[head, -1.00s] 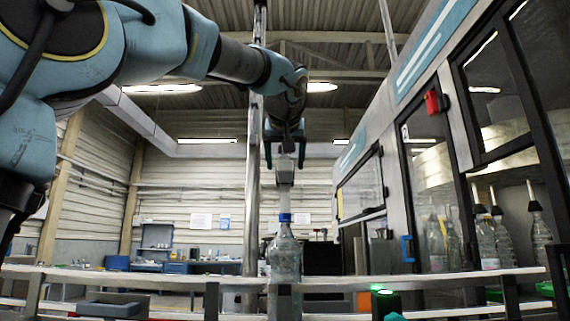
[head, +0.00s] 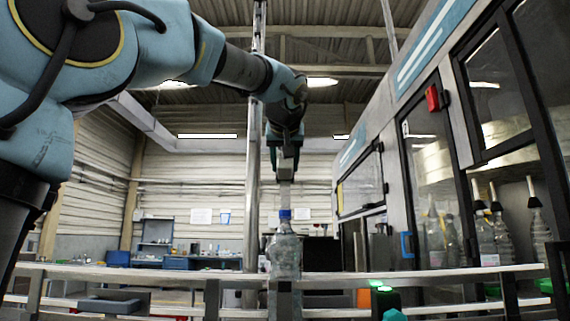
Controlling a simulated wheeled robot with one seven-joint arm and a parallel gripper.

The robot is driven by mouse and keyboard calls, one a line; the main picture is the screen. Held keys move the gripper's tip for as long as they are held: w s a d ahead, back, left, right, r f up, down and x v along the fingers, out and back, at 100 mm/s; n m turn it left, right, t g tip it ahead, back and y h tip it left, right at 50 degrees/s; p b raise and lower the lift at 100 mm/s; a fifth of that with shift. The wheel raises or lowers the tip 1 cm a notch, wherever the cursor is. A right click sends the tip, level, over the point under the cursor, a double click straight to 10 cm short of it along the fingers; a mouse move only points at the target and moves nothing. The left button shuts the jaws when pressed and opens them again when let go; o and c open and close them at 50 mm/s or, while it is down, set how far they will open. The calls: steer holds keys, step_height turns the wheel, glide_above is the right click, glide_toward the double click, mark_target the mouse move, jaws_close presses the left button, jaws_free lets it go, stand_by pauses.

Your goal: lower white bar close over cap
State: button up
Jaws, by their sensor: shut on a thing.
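A clear plastic bottle (head: 284,252) with a blue cap (head: 285,214) stands upright behind the rail in the middle of the head view. My gripper (head: 285,168) points straight down above it and is shut on a white bar (head: 285,195). The bar hangs vertically from the jaws, in line with the cap. Its lower end appears to be at or just above the cap; I cannot tell whether they touch.
A pale rail (head: 150,274) runs across the front. A machine cabinet (head: 425,200) with several bottles behind its glass fills the right. A green-lit dark block (head: 382,298) is at the lower right. A blue-grey tray (head: 112,303) lies at the lower left.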

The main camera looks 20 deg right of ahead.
jaws_close()
stand_by(0.8)
